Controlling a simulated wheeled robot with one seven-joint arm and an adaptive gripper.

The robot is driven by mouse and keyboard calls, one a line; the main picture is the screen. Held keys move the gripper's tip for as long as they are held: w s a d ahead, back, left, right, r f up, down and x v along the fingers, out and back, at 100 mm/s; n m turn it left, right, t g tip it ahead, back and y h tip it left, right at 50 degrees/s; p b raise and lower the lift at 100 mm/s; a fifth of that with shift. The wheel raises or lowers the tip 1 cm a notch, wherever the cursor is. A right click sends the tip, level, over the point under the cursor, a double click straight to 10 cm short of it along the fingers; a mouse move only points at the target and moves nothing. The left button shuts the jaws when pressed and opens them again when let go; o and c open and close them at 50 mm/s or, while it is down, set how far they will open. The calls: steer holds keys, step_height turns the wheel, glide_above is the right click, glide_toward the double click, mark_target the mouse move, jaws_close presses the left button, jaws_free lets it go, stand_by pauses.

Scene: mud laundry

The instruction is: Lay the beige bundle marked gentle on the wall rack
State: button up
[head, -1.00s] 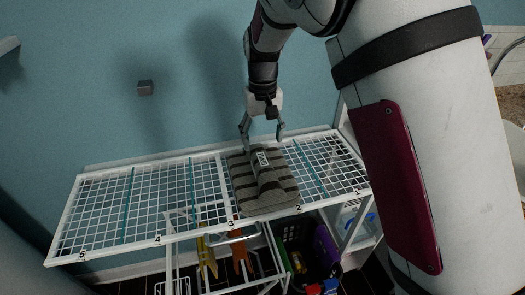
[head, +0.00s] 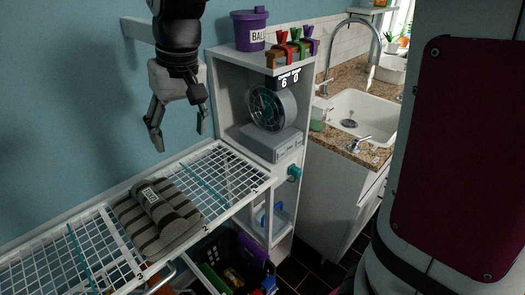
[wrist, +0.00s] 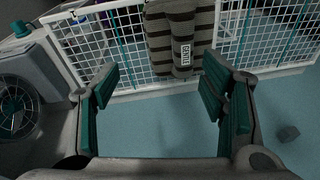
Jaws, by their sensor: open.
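A folded beige-grey bundle (head: 165,226) with dark stripes lies flat on the white wire wall rack (head: 240,172), by the number 2. The bundle also shows at the top of the wrist view (wrist: 203,38). My gripper (head: 178,141) hangs in the air above the rack, near the wall, higher than the bundle and apart from it. In the wrist view my gripper's teal-padded fingers (wrist: 160,85) are spread with nothing between them.
A white shelf unit (head: 228,97) at the rack's right end holds a round dial device (head: 272,106) and a purple tub (head: 249,29). A dark crate (head: 222,262) stands below the rack. The rack by number 1 is bare.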

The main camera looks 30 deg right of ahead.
steer(key=s+d+r+t, duration=0.1)
steer(key=s+d, duration=0.2)
steer(key=s, duration=0.3)
steer(key=s+d+m+t+h, duration=0.1)
steer(key=s+d, duration=0.2)
steer(key=s, duration=0.4)
steer(key=s+d+r+t, duration=0.1)
steer(key=s+d+t, duration=0.1)
steer(key=s, duration=0.4)
steer(key=shift+s+d+r+m, duration=0.3)
steer(key=shift+d, duration=0.35)
